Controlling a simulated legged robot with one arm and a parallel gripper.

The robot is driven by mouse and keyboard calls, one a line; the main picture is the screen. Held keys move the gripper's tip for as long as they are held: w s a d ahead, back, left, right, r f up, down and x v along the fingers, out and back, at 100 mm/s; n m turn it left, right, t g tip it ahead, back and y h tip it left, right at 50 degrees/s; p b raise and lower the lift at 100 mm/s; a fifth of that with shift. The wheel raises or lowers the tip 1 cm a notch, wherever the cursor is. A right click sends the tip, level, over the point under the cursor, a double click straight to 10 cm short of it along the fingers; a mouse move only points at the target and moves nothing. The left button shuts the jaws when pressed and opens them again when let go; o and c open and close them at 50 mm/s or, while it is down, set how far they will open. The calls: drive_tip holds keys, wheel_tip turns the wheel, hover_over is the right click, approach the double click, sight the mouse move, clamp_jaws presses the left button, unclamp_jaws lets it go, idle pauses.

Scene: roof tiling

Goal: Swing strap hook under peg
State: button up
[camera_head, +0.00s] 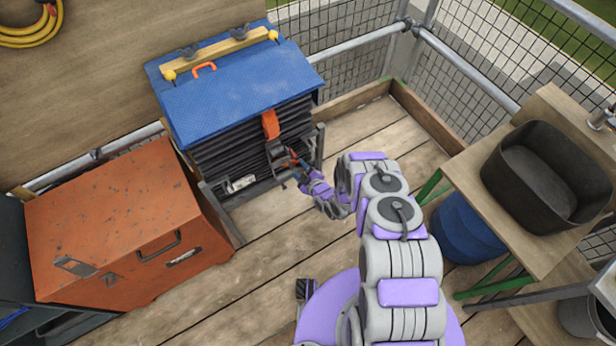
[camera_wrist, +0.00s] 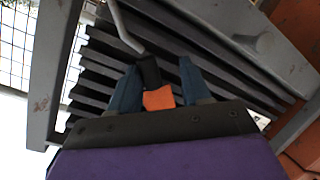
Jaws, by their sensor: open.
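An orange strap (camera_head: 270,124) hangs down the front of a stack of dark tiles (camera_head: 240,150). My gripper (camera_head: 298,172) is at the lower front of the stack, close to the strap's lower end. In the wrist view its two blue fingers (camera_wrist: 160,78) are apart. An orange strap piece (camera_wrist: 158,98) and a black fitting (camera_wrist: 148,71) show between them; contact cannot be told. A bent grey rod (camera_wrist: 124,28), seemingly the hook, runs up from the fitting. A rounded grey knob (camera_wrist: 266,42) on the rack may be the peg. The rod shows apart from it.
A blue cover (camera_head: 235,85) with a yellow bar lies over the stack. A grey rack (camera_wrist: 45,75) frames the tiles. An orange chest (camera_head: 115,225) stands to the left. A bench with a black basin (camera_head: 545,175) stands right.

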drive_tip(key=p+v, duration=0.3)
drive_tip(key=v, duration=1.4)
drive_tip(key=shift+p, duration=0.3)
drive_tip(key=shift+w+d, duration=0.1)
